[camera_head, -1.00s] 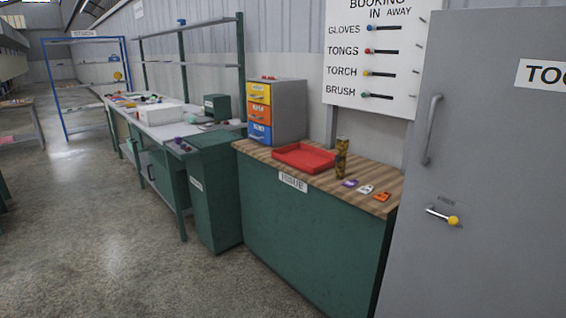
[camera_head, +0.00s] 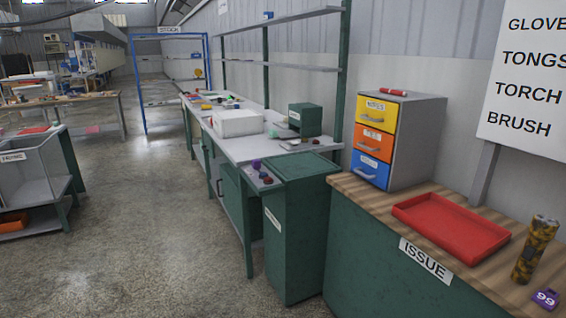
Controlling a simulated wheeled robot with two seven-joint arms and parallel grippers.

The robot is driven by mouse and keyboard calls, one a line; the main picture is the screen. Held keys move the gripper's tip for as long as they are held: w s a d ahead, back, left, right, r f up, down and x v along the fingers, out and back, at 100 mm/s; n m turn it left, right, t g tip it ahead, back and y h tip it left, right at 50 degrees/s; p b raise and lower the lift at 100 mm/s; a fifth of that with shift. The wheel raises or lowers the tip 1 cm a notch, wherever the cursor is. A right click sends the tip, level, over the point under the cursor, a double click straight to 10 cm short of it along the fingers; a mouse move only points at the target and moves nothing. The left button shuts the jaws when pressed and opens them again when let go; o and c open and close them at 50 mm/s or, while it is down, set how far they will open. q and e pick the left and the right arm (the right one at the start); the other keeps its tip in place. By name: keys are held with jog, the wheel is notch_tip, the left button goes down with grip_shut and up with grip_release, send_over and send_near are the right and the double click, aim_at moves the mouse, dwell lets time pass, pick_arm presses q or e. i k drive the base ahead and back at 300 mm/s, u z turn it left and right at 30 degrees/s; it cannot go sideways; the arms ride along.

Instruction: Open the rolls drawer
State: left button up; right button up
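A small grey drawer cabinet (camera_head: 412,140) stands on the wooden-topped issue counter (camera_head: 350,186). It has a yellow drawer (camera_head: 377,114) on top, an orange drawer (camera_head: 373,142) in the middle and a blue drawer (camera_head: 370,170) at the bottom. Each has a pull handle and a small white label. The label lettering is too small for me to read surely, so I cannot tell which is the rolls drawer. All three drawers look shut. Neither of my grippers is in view.
A red tray (camera_head: 452,226), a patterned cylinder (camera_head: 535,249) and a purple tag (camera_head: 545,298) are on the counter. A red object (camera_head: 393,92) lies on the cabinet. A green bin-like cabinet (camera_head: 297,240) stands left of the counter, beside a long workbench (camera_head: 245,146). The floor at left is open.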

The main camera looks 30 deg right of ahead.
aim_at(374, 171)
jog(key=i, duration=1.95)
jog(key=z, duration=1.2)
jog(key=i, duration=1.2)
jog(key=z, duration=0.75)
